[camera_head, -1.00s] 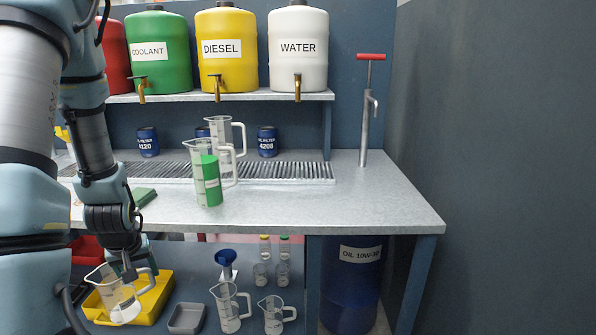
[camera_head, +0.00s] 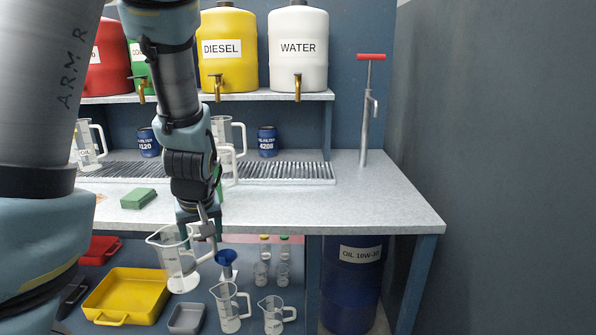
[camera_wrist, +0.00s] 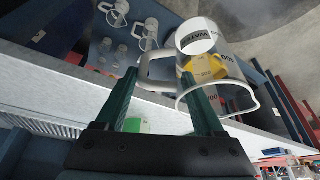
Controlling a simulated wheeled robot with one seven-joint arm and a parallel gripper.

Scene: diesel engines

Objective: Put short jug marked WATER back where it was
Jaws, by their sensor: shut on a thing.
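My gripper (camera_head: 203,234) is shut on the handle of a clear jug (camera_head: 174,262) with a pale base, held slightly tilted in front of the bench's front edge. Two other clear jugs stand on the lower shelf, a taller one (camera_head: 229,308) and a shorter one (camera_head: 272,316).
A yellow tray (camera_head: 126,292), a grey bin (camera_head: 187,318) and a blue funnel (camera_head: 227,262) are on the lower level. My arm hides part of the bench.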

